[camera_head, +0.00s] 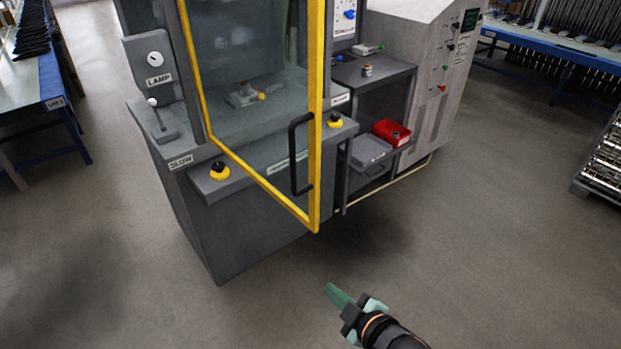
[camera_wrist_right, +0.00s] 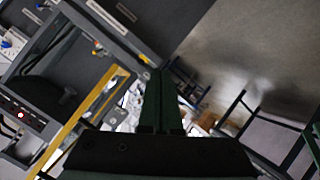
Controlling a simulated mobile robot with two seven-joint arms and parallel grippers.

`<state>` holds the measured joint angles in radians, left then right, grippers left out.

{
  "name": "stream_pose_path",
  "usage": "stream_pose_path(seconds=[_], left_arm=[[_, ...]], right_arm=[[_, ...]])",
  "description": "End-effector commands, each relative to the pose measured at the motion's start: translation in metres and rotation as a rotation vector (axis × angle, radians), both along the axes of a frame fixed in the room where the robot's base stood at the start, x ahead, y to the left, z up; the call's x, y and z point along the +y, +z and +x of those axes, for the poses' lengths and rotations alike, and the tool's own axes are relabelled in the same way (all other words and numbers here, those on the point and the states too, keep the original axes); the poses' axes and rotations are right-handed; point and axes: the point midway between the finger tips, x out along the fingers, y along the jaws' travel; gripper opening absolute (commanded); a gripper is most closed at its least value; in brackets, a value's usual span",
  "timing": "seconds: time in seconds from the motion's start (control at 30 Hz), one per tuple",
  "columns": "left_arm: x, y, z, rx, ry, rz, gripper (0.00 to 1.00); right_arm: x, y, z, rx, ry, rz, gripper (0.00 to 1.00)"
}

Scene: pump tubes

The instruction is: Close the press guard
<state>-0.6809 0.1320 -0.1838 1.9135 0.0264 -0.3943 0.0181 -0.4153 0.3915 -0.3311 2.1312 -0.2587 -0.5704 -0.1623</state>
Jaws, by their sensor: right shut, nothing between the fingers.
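The press guard (camera_head: 318,120) is a clear panel in a yellow frame, swung out at an angle from the grey press (camera_head: 250,235), so it stands open. Its black handle (camera_head: 294,155) is on the free edge, at the right. My right gripper (camera_head: 330,288) is shut and empty, below and in front of the guard's lower corner, apart from it. In the right wrist view the shut green fingers (camera_wrist_right: 161,100) point toward the machine, and a yellow frame bar (camera_wrist_right: 85,118) crosses to their left. My left gripper is not in view.
Two black-and-yellow buttons sit on the press front, left (camera_head: 219,171) and right (camera_head: 335,119). A lever (camera_head: 157,115) stands at the left. A side shelf holds a red bin (camera_head: 391,132). A grey cabinet (camera_head: 425,70) is at the right. The floor (camera_head: 480,250) in front is clear.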

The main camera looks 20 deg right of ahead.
Motion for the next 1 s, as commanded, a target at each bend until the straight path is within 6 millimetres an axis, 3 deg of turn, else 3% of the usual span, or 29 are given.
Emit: stream_pose_path(seconds=[0.03, 0.1, 0.2, 0.33, 0.43, 0.57, 1.0], left_arm=[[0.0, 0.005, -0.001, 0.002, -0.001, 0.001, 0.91], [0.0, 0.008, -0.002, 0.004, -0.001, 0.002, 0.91], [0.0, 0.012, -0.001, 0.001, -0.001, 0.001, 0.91], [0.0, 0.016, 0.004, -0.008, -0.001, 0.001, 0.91], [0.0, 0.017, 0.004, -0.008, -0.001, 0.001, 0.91], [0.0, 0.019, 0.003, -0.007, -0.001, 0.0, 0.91], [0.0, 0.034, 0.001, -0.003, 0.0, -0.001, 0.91]], right_arm=[[-0.001, 0.047, 0.02, -0.116, 0.065, -0.143, 0.0], [-0.003, 0.098, 0.035, -0.251, 0.122, -0.327, 0.0], [-0.005, 0.16, 0.044, -0.415, 0.158, -0.547, 0.0], [-0.006, 0.21, 0.045, -0.545, 0.163, -0.721, 0.0], [-0.007, 0.225, 0.045, -0.586, 0.16, -0.775, 0.0], [-0.006, 0.229, 0.053, -0.594, 0.157, -0.786, 0.0], [0.005, 0.229, 0.122, -0.591, 0.157, -0.78, 0.0]])
